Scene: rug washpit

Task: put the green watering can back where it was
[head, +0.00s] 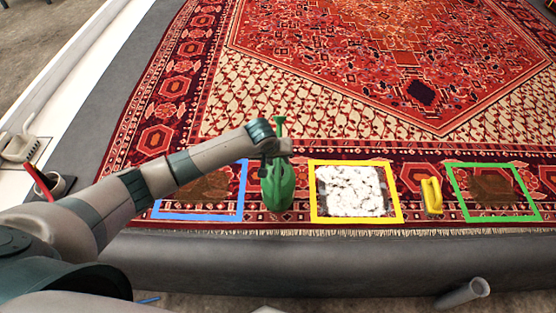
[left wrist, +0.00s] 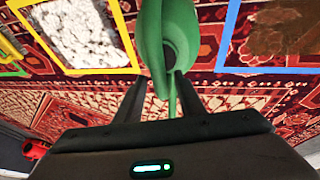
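The green watering can (head: 278,190) is upright between the blue frame (head: 241,190) and the yellow frame (head: 400,205), near the rug's front edge. Its spout points up and away from me. My left gripper (head: 274,152) is at its top. In the left wrist view, the watering can (left wrist: 152,35) fills the gap between the fingertips of my left gripper (left wrist: 160,88), which looks shut on it. I cannot tell whether the can's base touches the rug. My right gripper is out of view.
The yellow frame surrounds white foam (head: 350,190); the blue and green (head: 502,217) frames surround brown stains. A yellow brush (head: 432,195) stands between yellow and green. A red-handled tool (head: 38,180) sits in a holder at left. A grey pipe (head: 462,293) lies in front.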

